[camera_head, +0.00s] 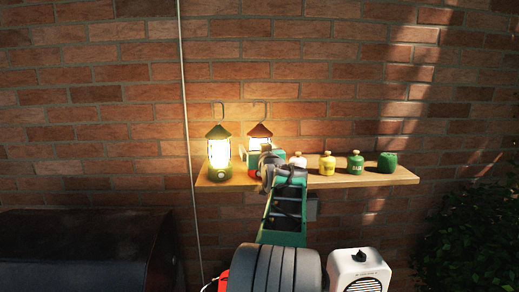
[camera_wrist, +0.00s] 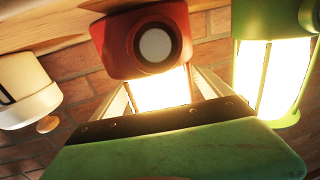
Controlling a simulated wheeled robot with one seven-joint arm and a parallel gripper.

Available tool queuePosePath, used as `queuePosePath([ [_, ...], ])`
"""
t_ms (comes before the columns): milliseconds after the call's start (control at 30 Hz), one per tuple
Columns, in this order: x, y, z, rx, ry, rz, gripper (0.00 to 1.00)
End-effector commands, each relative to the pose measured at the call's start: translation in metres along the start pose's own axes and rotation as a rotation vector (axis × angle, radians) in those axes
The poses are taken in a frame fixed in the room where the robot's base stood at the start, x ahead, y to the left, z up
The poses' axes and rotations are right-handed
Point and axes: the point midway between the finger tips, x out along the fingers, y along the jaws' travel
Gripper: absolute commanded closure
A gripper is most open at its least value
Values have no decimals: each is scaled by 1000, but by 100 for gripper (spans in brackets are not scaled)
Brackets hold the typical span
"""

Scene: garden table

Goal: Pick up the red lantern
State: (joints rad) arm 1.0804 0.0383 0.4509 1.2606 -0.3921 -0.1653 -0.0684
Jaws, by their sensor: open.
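The red lantern (camera_head: 260,130) stands lit on the wall shelf, its lower part mostly hidden behind my gripper (camera_head: 262,162) in the head view. In the wrist view, which looks upside down, the red lantern (camera_wrist: 141,40) shows its red base with a round pale knob and its glowing glass below that. My gripper (camera_wrist: 160,88) is open there, with a finger on each side of the glowing glass. I cannot tell whether the fingers touch it.
A lit green lantern (camera_head: 219,155) stands close on the left; it shows at right in the wrist view (camera_wrist: 250,70). On the wooden shelf (camera_head: 400,178), right of my gripper, stand a white canister (camera_head: 298,160), a yellow canister (camera_head: 327,165) and green ones (camera_head: 355,164). A brick wall is behind.

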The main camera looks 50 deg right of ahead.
Motion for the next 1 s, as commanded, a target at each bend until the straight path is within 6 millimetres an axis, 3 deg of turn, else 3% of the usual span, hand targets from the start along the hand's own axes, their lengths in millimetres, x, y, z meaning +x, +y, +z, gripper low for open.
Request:
queuePosePath([
  [167, 0, 0, 0, 0, 1, 0, 12],
  [1000, -1, 0, 0, 0, 0, -1, 81],
])
